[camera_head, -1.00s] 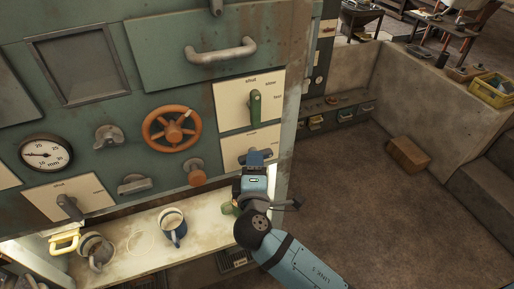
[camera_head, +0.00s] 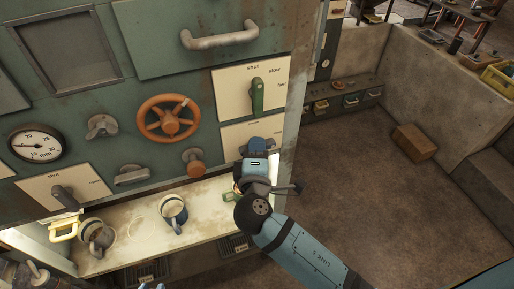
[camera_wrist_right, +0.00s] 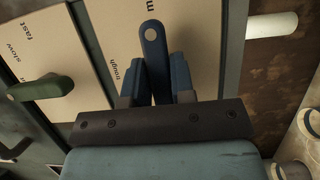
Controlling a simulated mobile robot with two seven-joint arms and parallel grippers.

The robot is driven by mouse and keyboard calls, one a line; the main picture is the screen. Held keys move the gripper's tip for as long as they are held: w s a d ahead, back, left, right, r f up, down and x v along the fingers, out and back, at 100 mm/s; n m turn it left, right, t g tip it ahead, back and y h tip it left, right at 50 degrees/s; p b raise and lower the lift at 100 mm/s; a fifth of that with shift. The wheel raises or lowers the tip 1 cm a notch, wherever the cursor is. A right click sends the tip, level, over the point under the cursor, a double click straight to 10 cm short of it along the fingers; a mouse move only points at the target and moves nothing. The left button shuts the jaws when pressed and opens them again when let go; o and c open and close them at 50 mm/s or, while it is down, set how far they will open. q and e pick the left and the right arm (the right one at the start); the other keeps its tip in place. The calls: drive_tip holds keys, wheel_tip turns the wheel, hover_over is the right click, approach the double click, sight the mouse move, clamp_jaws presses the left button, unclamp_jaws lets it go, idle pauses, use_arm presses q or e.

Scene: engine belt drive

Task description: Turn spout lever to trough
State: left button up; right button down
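The spout lever (camera_wrist_right: 155,60) is a blue bar with a hole near its end, on a cream plate in the right wrist view. It lies toward the letter "m" of a cut-off label; the word "trough" (camera_wrist_right: 136,76) is printed to its left. My right gripper (camera_wrist_right: 159,80) has one finger close on each side of the lever and appears shut on it.
A green lever (camera_head: 257,95) stands on the plate above. An orange handwheel (camera_head: 168,118) and orange knob (camera_head: 195,166) are to the left. Below, a shelf (camera_head: 140,250) carries a blue mug (camera_head: 173,212) and a grey mug (camera_head: 97,236). The floor at right is mostly free.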

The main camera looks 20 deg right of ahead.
drive_tip(key=shift+n, duration=0.3)
drive_tip(key=shift+n+t, duration=0.3)
drive_tip(key=shift+n, duration=0.3)
drive_tip(key=n+t, duration=0.1)
drive_tip(key=n, duration=0.1)
drive_tip(key=shift+n, duration=0.3)
drive_tip(key=n+t+y, duration=0.1)
drive_tip(key=n, duration=0.2)
drive_tip(key=n+t+y, duration=0.1)
drive_tip(key=n, duration=0.3)
drive_tip(key=shift+d+f+n+t, duration=0.1)
drive_tip(key=shift+d+n+t, duration=0.05)
drive_tip(key=shift+n+t, duration=0.2)
drive_tip(key=n+t+y, duration=0.1)
drive_tip(key=n+y, duration=0.1)
drive_tip(key=n, duration=0.2)
drive_tip(key=shift+n, duration=0.35)
drive_tip(key=shift+d+n+t+y, duration=0.15)
drive_tip(key=shift+n+y, duration=0.55)
drive_tip(key=shift+n, duration=0.6)
drive_tip(key=shift+a+n+t+y, duration=0.1)
drive_tip(key=shift+n+y, duration=0.6)
drive_tip(key=shift+n, duration=0.6)
drive_tip(key=shift+w+d+n+p, duration=0.1)
drive_tip(key=shift+n+p, duration=0.2)
drive_tip(key=shift+n, duration=0.1)
